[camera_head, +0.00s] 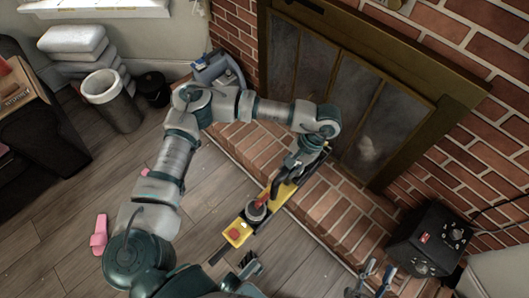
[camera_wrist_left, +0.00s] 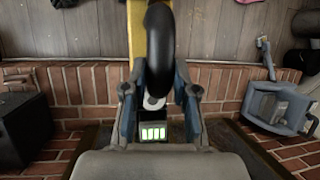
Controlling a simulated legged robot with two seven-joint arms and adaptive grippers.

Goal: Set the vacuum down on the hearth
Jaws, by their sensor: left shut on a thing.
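The vacuum (camera_head: 284,193) is a long yellow and black stick with a red part. My left gripper (camera_head: 303,160) is shut on its black handle, which shows between the fingers in the left wrist view (camera_wrist_left: 160,50). A block with green lit bars (camera_wrist_left: 153,132) shows just below the handle there. The vacuum slants across the front edge of the brick hearth (camera_head: 345,222), its yellow head out on the floor side. I cannot tell whether it touches the hearth or hangs above it. My right gripper (camera_head: 376,272) is at the bottom right, open and empty.
A blue-grey container with a handle (camera_head: 216,68) stands at the hearth's left end. A black box with knobs (camera_head: 432,238) stands at the right end. A grey bin (camera_head: 112,98) and a pink item (camera_head: 99,236) are on the wooden floor. Much of the hearth between is bare.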

